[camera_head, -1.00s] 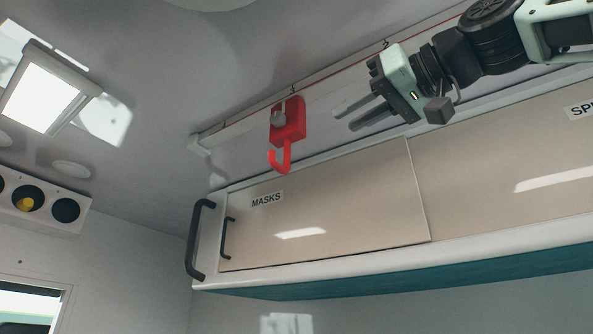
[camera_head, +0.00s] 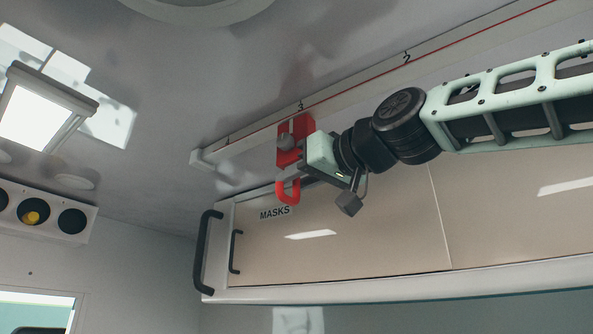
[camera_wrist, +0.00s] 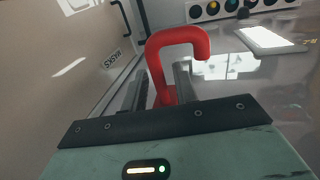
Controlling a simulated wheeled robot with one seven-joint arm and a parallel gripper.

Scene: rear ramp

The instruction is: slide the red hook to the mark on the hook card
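My gripper (camera_head: 290,168) is at the hook, just below the block. In the wrist view, the red hook (camera_wrist: 180,40) rises between the two fingers of my gripper (camera_wrist: 160,90). The fingers stand apart on either side of its stem, with a gap visible on the left. Firm contact is not clear. The hook card is not in view.
The rail carries a red line and numerals, with a 2 (camera_head: 406,57) farther right and an end block (camera_head: 203,158) at left. The MASKS cabinet (camera_head: 340,230) lies close below my gripper, with a black handle (camera_head: 207,250). A ceiling light (camera_head: 40,108) is at left.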

